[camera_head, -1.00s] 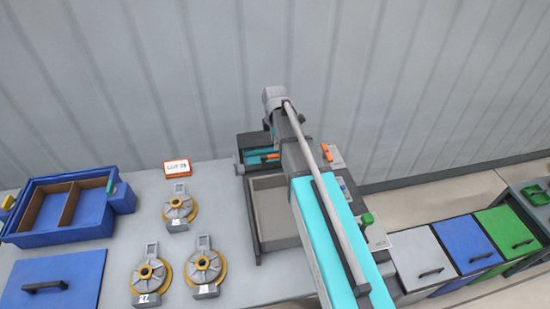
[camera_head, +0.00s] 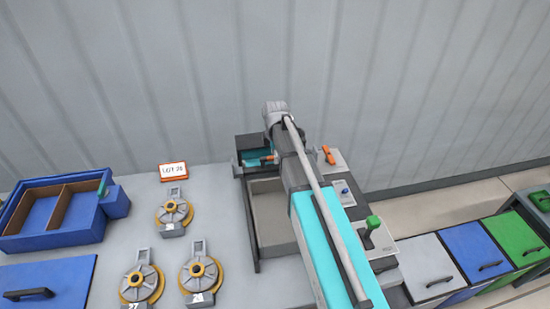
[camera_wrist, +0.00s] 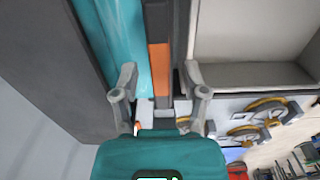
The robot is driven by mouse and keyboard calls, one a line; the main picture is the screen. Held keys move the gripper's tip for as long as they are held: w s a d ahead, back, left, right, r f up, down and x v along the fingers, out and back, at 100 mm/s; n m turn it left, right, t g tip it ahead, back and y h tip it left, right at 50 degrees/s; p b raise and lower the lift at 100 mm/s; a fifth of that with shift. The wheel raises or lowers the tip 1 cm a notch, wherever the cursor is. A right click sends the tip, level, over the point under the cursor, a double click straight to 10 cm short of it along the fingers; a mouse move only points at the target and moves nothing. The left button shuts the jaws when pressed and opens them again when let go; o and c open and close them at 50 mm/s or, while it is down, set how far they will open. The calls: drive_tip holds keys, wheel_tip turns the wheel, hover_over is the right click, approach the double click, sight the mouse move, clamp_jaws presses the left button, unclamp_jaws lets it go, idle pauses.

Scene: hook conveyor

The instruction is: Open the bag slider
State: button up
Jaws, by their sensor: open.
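My gripper (camera_wrist: 160,82) is open in the wrist view, with a grey finger on each side and nothing held between them. An orange strip (camera_wrist: 158,70) lies in a dark channel beyond the fingers, in line with the gap. A teal panel (camera_wrist: 124,40) runs along the channel's left side. In the head view, a teal part (camera_head: 251,158) with a small orange piece (camera_head: 267,158) shows at the back of the station. I cannot tell for certain which piece is the bag slider. My arm hides much of this area, and the gripper itself is hidden in the head view.
A grey open bin (camera_head: 268,210) lies beside my arm. Several yellow-and-grey round hooks (camera_head: 174,212), a lot sign (camera_head: 173,171) and a blue divided box (camera_head: 50,240) stand left. A control panel with a green handle (camera_head: 373,223) and coloured lidded bins (camera_head: 470,245) are right.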

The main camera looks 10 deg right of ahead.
idle(0.3)
clamp_jaws()
drive_tip(key=shift+s, duration=0.1)
